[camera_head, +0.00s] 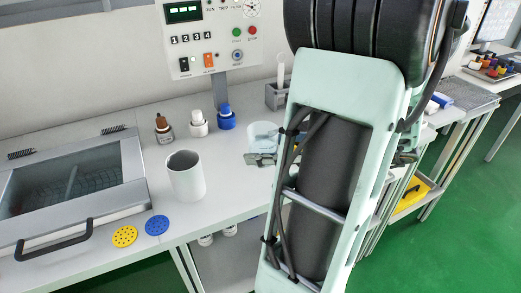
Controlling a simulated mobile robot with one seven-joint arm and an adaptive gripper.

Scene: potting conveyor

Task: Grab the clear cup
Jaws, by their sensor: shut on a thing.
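The clear cup (263,130) is a pale, see-through cup on the white bench, just left of my large arm link. The grey fingers of my gripper (262,157) show at its lower part and are shut on it. The arm covers the rest of the gripper and the right side of the cup. I cannot tell whether the cup's base touches the bench.
A white cup (187,180) stands to the left. Brown-topped (163,129), white (198,124) and blue-topped (226,117) bottles stand behind it. Yellow (124,236) and blue (157,225) perforated discs lie near the front edge. A lidded box (130,165) fills the left.

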